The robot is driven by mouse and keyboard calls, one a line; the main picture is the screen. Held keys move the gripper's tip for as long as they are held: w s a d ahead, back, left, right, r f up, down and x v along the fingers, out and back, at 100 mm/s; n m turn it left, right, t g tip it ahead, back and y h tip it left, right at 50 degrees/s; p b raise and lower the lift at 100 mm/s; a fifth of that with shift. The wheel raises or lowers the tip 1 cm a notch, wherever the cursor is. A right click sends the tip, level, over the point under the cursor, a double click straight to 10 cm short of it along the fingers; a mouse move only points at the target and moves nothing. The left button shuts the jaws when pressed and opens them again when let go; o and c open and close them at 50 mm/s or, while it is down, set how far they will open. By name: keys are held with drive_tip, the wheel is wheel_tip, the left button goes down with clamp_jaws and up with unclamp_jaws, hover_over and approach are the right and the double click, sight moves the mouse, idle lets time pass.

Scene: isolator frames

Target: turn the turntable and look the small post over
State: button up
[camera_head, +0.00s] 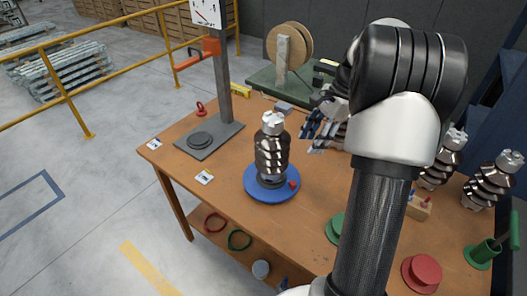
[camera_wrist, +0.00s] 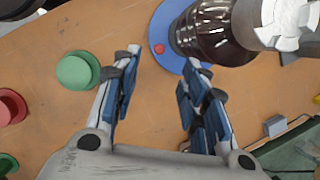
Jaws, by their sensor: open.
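The small post (camera_head: 272,152) is a brown ribbed insulator with grey metal ends. It stands upright on the blue turntable (camera_head: 259,194), which has a small red knob (camera_head: 293,184) at its rim. In the wrist view the post (camera_wrist: 212,35) and part of the blue turntable (camera_wrist: 160,20) are at the top, with the red knob (camera_wrist: 159,48) on the near side. My gripper (camera_head: 318,130) is to the right of the post in the head view. Its fingers (camera_wrist: 163,68) are open and empty, apart from the post and the knob.
More brown insulators (camera_head: 490,182) stand at right. A wooden reel (camera_head: 288,45) is behind. The table's left front is mostly clear.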

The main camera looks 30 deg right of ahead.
drive_tip(key=d+f+m, duration=0.2)
drive_tip(key=d+f, duration=0.1)
drive_tip(key=b, duration=0.6)
approach(293, 183)
drive_tip(key=shift+y, duration=0.4)
drive_tip(key=x, duration=0.8)
drive_tip(key=shift+d+f, duration=0.25)
drive_tip(key=shift+f, duration=0.15)
drive_tip(key=shift+c, duration=0.4)
clamp_jaws()
